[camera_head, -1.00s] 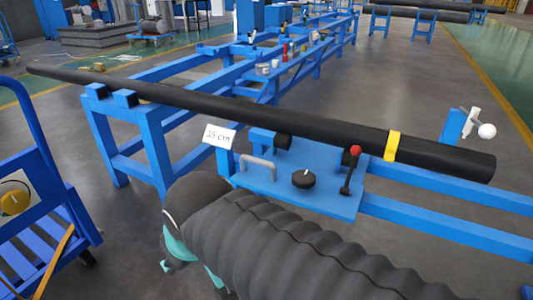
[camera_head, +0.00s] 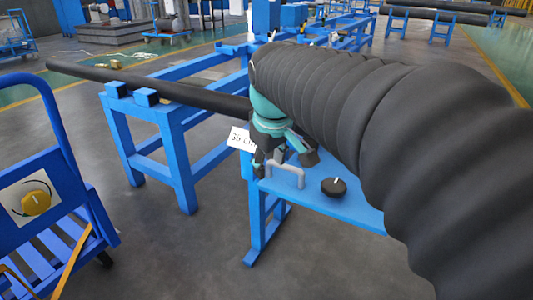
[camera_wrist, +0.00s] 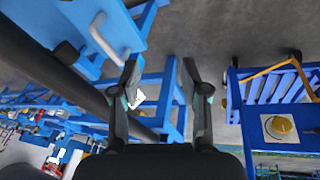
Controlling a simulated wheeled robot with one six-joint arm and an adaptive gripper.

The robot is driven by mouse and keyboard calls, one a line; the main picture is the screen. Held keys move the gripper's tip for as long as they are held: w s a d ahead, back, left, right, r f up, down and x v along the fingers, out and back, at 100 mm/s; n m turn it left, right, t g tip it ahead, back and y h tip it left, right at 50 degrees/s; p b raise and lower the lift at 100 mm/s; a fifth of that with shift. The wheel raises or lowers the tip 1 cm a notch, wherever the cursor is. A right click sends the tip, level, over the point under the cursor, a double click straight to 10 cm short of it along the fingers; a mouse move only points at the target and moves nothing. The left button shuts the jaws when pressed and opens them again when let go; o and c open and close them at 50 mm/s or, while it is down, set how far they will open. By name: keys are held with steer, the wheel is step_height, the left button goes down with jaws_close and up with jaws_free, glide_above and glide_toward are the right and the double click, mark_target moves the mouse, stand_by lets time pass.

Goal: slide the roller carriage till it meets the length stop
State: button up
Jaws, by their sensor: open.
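The roller carriage (camera_head: 355,217) is a blue plate with a grey bar handle (camera_head: 289,173) and a black knob (camera_head: 334,187). It sits below the long black pipe (camera_head: 200,97). My gripper (camera_head: 283,160) is beside the handle, with its fingers pointing down, open and empty. In the wrist view, the handle (camera_wrist: 103,37) lies left of my open gripper (camera_wrist: 163,75), not between the fingers. My dark sleeved arm hides the pipe's right part, the carriage's right side and the rails. I cannot make out the length stop now.
A white card reading about 35 cm (camera_head: 240,139) stands behind my gripper. A blue trolley (camera_head: 60,215) with a yellow dial (camera_head: 35,203) is at the left.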

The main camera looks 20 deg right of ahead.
steer(key=w+d+n+g, duration=0.1)
steer(key=w+d+n, duration=0.1)
steer(key=w+d, duration=0.35)
steer(key=w+d+n+g, duration=0.1)
steer(key=w+d+n, duration=0.15)
steer(key=w, duration=0.55)
steer(key=shift+m+h, duration=0.35)
steer(key=shift+h, duration=0.05)
steer(key=x, duration=0.4)
steer(key=b+x, duration=0.1)
steer(key=x, duration=0.8)
steer(key=shift+d+f+b, duration=0.25)
steer(key=shift+d+b, duration=0.1)
steer(key=shift+d, duration=0.05)
jaws_close()
